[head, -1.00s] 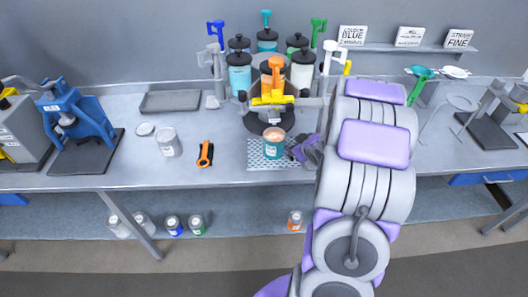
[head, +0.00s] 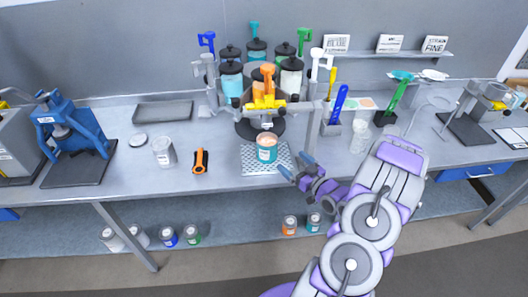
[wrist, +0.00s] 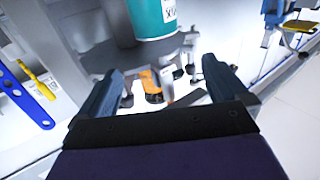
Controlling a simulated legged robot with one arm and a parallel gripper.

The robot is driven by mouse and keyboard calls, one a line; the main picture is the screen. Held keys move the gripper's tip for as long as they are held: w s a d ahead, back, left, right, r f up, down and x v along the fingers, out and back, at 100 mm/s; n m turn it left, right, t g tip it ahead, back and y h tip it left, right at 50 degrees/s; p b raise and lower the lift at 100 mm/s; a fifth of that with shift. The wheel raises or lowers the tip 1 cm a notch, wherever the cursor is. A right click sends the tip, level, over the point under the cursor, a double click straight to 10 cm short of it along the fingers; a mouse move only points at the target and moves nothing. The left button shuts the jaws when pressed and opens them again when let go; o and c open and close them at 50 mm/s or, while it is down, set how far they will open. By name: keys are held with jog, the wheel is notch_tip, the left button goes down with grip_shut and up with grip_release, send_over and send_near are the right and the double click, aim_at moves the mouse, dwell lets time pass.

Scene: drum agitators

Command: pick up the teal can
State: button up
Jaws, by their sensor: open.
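The teal can (head: 267,149) stands upright on a perforated light mat (head: 250,165) near the front of the bench, in front of the drum machine. It has a white label and a pinkish top. My gripper (head: 297,166) is open and empty, just to the right of the can and apart from it. In the wrist view the can (wrist: 152,20) is at the top edge, beyond the open fingers (wrist: 164,70); its upper part is cut off.
The drum machine (head: 265,105) with several dark-lidded jars stands behind the can. An orange-and-black tool (head: 200,161) and a clear jar (head: 163,151) stand to the left. A blue spatula (head: 339,103) and a glass jar (head: 360,137) are to the right. Cans sit on the lower shelf.

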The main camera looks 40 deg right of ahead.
send_near(275, 145)
jog(key=w, duration=0.3)
jog(key=w+b, duration=0.1)
jog(key=w, duration=0.6)
jog(key=shift+r, duration=0.1)
jog(key=w+b, duration=0.1)
jog(key=w, duration=0.3)
jog(key=shift+w+a, duration=0.25)
jog(key=shift+a, duration=0.05)
jog(key=shift+d, duration=0.1)
